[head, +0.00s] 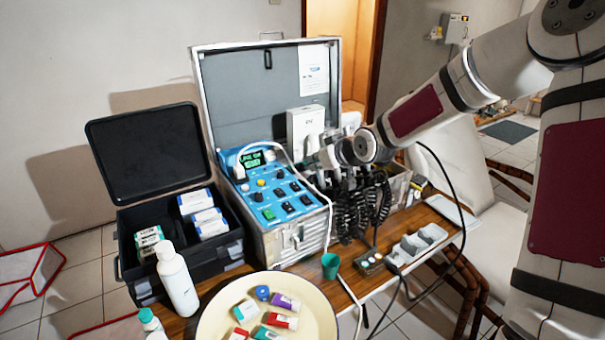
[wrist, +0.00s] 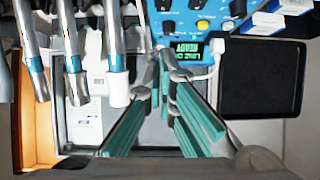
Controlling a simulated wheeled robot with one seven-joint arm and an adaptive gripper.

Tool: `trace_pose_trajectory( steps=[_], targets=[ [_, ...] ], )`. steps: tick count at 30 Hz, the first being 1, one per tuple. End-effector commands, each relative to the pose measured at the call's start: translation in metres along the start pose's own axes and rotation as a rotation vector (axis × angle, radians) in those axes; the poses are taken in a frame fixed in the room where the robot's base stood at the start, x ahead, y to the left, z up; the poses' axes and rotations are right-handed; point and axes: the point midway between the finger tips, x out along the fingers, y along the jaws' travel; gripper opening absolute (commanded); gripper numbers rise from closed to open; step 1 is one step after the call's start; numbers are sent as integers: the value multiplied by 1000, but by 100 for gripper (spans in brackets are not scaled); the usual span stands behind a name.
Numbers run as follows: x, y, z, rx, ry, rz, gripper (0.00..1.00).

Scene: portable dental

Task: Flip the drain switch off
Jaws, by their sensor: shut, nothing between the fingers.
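The blue control panel (head: 254,201) is on the dental unit in the open metal case. It bears several dark rocker switches (head: 288,207), knobs and a lit green display (head: 252,159). The labels are too small to read, so I cannot tell which switch is the drain switch or its position. My gripper (head: 322,157) is at the panel's right rear side, above the hose holders. In the wrist view my gripper (wrist: 163,52) has its fingertips together and empty, beside the display (wrist: 187,50) and near the edge of the blue panel (wrist: 208,14). Contact cannot be told.
Handpieces with black coiled hoses (head: 362,205) hang right of the panel. A white hose arcs over the panel. A black open case (head: 180,247) stands left, with a white bottle (head: 177,280) before it. A cream tray (head: 212,316) with small boxes and a green cup (head: 330,265) are in front.

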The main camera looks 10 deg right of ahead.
Motion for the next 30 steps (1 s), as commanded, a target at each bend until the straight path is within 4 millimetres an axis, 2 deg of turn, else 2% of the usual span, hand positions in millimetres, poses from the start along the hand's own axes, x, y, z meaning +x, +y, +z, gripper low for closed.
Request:
trace_pose_trajectory(
  steps=[6, 20, 26, 30],
  targets=[
    [0, 10, 1, -1, -4, 6, 0],
    [-1, 10, -1, -3, -5, 4, 0],
    [20, 9, 0, -3, -5, 2, 0],
    [47, 9, 0, -4, -5, 2, 0]
  ],
)
